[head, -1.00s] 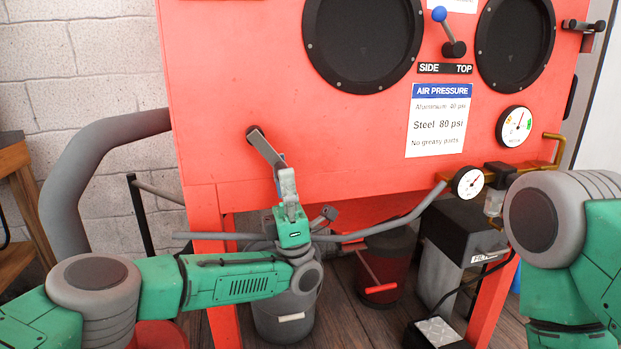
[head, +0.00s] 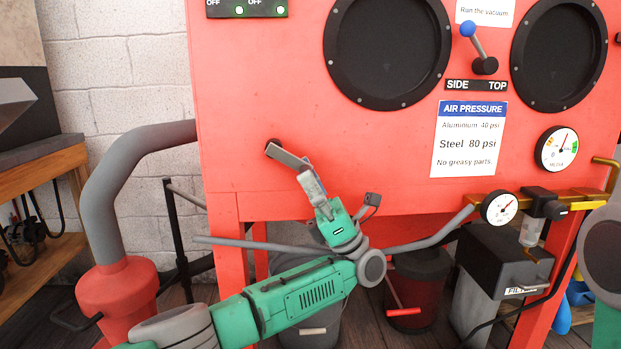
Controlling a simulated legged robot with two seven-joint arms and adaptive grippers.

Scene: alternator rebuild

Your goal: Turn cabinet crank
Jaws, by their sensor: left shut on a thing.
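The crank (head: 288,157) is on the front of the red cabinet (head: 270,100), left of the air pressure sign. Its flat grey arm runs from a dark hub down and to the right at a shallow slope. My left gripper (head: 314,188) is at the crank's outer end, below the arm, with its grey fingers shut on the crank handle. The fingers hide most of the handle. My right gripper is out of view; only a piece of my right arm shows at the right edge.
A blue-knobbed lever (head: 474,42) sits above the air pressure sign (head: 468,140). A gauge (head: 500,208) and brass piping are to the right. A grey hose (head: 105,190) curves at the left. Buckets stand under the cabinet beneath my left arm.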

